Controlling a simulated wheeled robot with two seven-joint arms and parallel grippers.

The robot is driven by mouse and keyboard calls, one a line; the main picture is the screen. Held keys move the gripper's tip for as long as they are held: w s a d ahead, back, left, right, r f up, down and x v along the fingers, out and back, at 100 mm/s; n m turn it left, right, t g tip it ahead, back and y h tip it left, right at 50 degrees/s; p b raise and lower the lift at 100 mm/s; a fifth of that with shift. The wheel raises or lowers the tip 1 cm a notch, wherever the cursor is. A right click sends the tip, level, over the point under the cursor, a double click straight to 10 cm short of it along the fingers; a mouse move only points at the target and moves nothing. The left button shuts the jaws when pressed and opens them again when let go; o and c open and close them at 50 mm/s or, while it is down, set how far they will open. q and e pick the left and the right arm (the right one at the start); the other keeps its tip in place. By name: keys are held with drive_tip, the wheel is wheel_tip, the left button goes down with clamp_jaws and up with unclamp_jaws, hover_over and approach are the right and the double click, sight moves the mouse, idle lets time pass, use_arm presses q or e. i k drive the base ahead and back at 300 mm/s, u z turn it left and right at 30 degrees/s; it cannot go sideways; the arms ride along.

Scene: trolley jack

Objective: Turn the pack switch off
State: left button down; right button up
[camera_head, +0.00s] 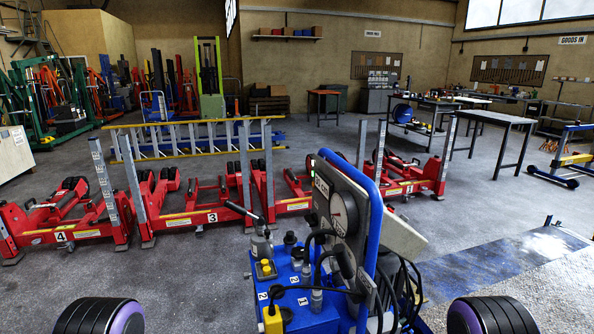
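A blue power pack (325,322) stands close in front of me at the bottom middle. An upright panel with a round gauge (343,214) rises from its right side. Two black rounded parts with purple rims, likely of my own arms, show at the bottom corners. Neither gripper shows.
Red numbered lifting columns (215,215) stand in a row behind the pack. A yellow and silver ladder (200,138) lies across behind them. A dark table (495,118) stands at the right. Grey floor (480,210) is open to the right of the pack.

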sight(312, 221)
drive_tip(key=u, duration=1.15)
drive_tip(key=i, duration=0.55)
drive_tip(key=z, duration=0.3)
